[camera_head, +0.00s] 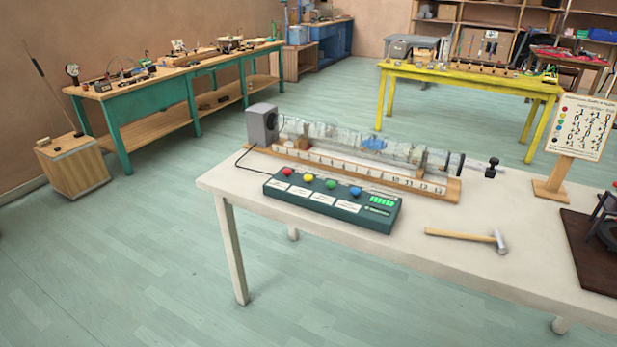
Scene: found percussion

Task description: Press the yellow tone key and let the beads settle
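The yellow tone key (308,178) is a round button on the dark green key box (345,210), second from the left, between a red key (287,172) and a green key (331,184). A blue key (355,191) is at the right, beside a lit green display (381,200). Behind the box lies a long clear tube (345,140) on a wooden base with a numbered scale (350,172). A grey speaker box (262,124) stands at its left end. Beads inside the tube are too small to make out. Neither gripper shows.
The white table (470,215) holds a hammer (470,236) to the right of the key box. A sign on a wooden stand (582,128) and a dark board (590,255) are farther right. Green floor lies clear in front and left. A green bench and a yellow table (470,78) stand behind.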

